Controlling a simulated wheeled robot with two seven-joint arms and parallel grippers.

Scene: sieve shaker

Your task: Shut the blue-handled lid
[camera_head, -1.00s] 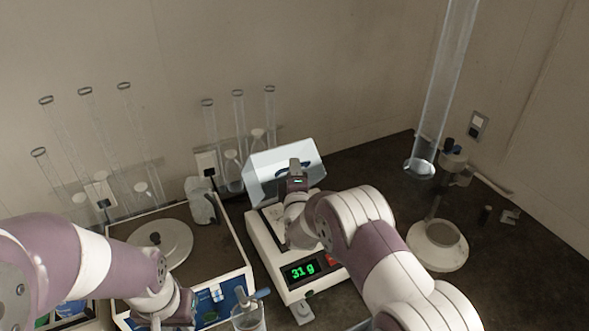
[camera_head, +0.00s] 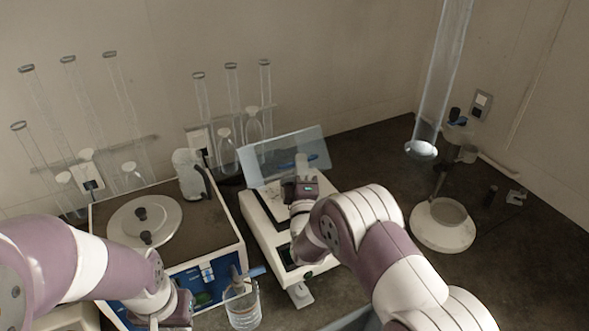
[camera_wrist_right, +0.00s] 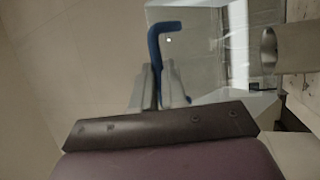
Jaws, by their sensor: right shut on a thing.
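The lid (camera_head: 270,158) is a clear, pale panel with a blue handle (camera_head: 318,160). It stands raised and tilted at the back of the white balance (camera_head: 262,228). My right gripper (camera_head: 302,165) is at the lid's front face. In the right wrist view its fingers (camera_wrist_right: 158,88) are shut on the blue handle (camera_wrist_right: 154,42), whose bent top sticks out beyond them; the clear lid (camera_wrist_right: 205,50) is behind. My left gripper (camera_head: 165,312) is low at the left, by the white box's front; its fingertips are not clear.
A white box (camera_head: 225,255) with a round lidded disc (camera_head: 165,218) stands left of the balance. A glass beaker (camera_head: 242,308) is in front. Glass tubes stand along the back wall. A tall clear cylinder (camera_head: 440,90) and a round white dish (camera_head: 443,226) are at the right.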

